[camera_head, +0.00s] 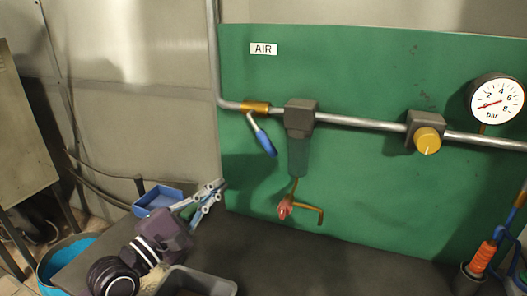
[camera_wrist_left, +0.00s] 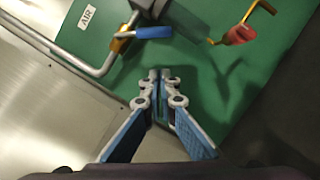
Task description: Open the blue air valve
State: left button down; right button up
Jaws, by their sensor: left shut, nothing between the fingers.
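The blue air valve's lever (camera_head: 263,137) hangs from a brass valve body (camera_head: 255,107) on the grey pipe. It points down and slightly right in the head view, at an angle to the pipe. The lever also shows in the left wrist view (camera_wrist_left: 153,32), beyond the fingertips, with the brass body (camera_wrist_left: 121,42) beside it. My left gripper (camera_head: 219,186) is below and left of the lever, apart from it. In the left wrist view its fingertips (camera_wrist_left: 160,76) are together with nothing between them. My right gripper is not in view.
A green board (camera_head: 365,75) carries an AIR label (camera_head: 263,49), a filter block (camera_head: 301,115), a yellow knob (camera_head: 427,141) and a gauge (camera_head: 496,100). A red-and-brass fitting (camera_head: 286,207) hangs below the filter. A blue box (camera_head: 157,199) and a grey tray (camera_head: 197,283) are near my left arm.

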aim_at(263, 133)
pick_arm(q)
jog(key=w+d+r+p, duration=0.4)
jog(key=w+d+p, duration=0.1)
jog(key=w+d, duration=0.2)
jog(key=shift+d, duration=0.75)
jog(key=shift+w, duration=0.15)
